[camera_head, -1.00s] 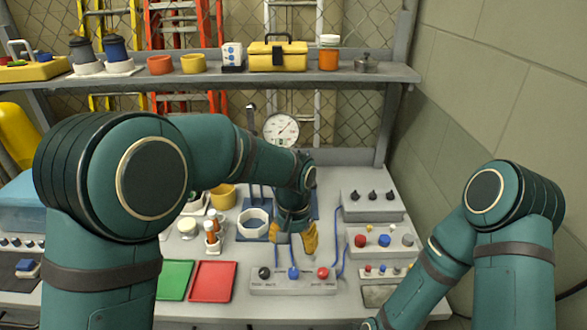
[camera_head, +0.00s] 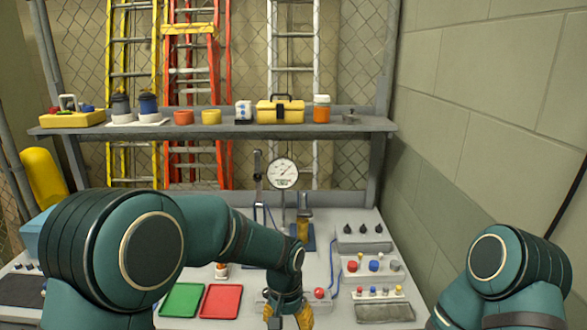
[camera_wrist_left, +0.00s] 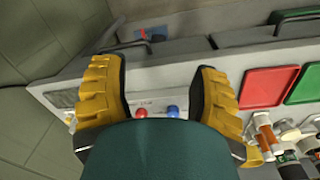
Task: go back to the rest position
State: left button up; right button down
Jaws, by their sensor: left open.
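My left gripper (camera_head: 290,318) is low in the head view, in front of the control box with red and blue knobs, hiding part of it. In the left wrist view its two yellow-padded fingers (camera_wrist_left: 157,75) stand wide apart with nothing between them. Beyond them lie the box's red knob (camera_wrist_left: 141,112) and blue knob (camera_wrist_left: 173,111). The fingers look clear of both. My right arm shows at the lower right of the head view; its gripper is out of frame.
A red tray (camera_head: 222,301) and green tray (camera_head: 183,300) lie left of my left gripper. A dial gauge (camera_head: 283,173) stands at the back. Knob boxes (camera_head: 372,267) are on the right. A loaded shelf (camera_head: 230,131) spans the back, and a block wall (camera_head: 480,130) stands right.

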pick_arm(q)
notch_tip(320, 180, down, 7)
jog(key=a+n+h, duration=0.1)
jog(key=a, duration=0.1)
jog(key=s+a+f+n+t+h, duration=0.1)
jog(key=s+a+f+n, duration=0.1)
jog(key=s+f, duration=0.4)
jog(key=s+a+f+n+h, duration=0.1)
jog(key=s+a+f+n, duration=0.2)
jog(key=s+a+f, duration=0.2)
jog(key=s+f, duration=0.2)
jog(key=s, duration=0.2)
jog(key=shift+t, duration=0.4)
